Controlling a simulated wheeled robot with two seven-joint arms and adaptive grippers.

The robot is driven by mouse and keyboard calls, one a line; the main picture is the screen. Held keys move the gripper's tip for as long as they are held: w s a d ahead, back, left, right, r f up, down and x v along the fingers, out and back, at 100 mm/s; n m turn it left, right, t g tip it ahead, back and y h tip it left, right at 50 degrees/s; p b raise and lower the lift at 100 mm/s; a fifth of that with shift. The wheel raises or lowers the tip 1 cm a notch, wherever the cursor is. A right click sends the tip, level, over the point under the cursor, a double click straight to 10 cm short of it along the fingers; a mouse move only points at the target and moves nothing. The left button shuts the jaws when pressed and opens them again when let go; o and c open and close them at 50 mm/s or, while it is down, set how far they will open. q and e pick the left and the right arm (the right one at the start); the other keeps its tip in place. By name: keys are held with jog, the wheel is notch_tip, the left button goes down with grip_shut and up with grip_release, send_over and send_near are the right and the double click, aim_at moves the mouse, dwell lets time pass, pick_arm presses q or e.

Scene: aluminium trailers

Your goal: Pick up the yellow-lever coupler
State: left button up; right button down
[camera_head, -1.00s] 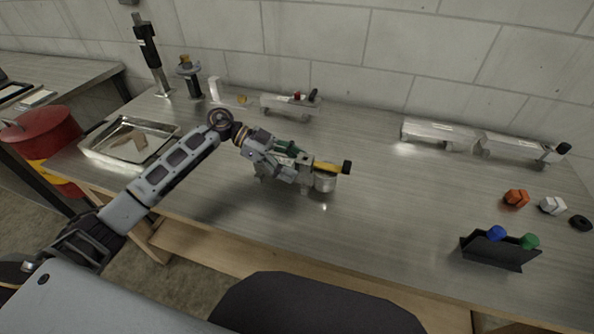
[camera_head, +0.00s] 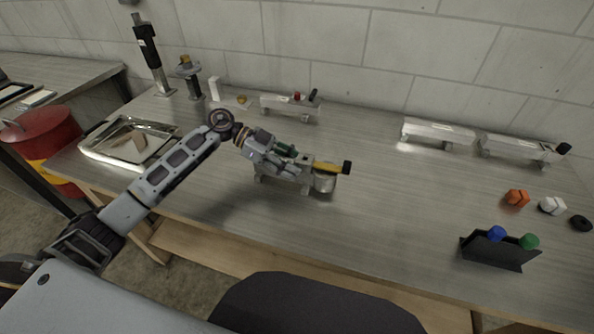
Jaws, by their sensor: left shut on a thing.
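The yellow-lever coupler (camera_head: 325,180) is at the middle of the metal workbench, with a yellow lever, a black knob at its right end and a round silver cup below. My left gripper (camera_head: 297,164) reaches it from the left and is shut on its left part. The fingers hide some of the coupler's body. A green part shows beside the fingers. I cannot tell whether the coupler touches the bench. My right gripper is not in view.
Other couplers stand along the wall, one with a red part (camera_head: 290,106) and two at the right (camera_head: 437,133) (camera_head: 515,147). A metal tray (camera_head: 95,152) is at the left. A dark holder (camera_head: 492,252) with blue and green knobs is front right. The bench centre right is clear.

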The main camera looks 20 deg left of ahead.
aim_at(293, 163)
pick_arm(q)
jog(key=shift+r, duration=0.1)
grip_shut()
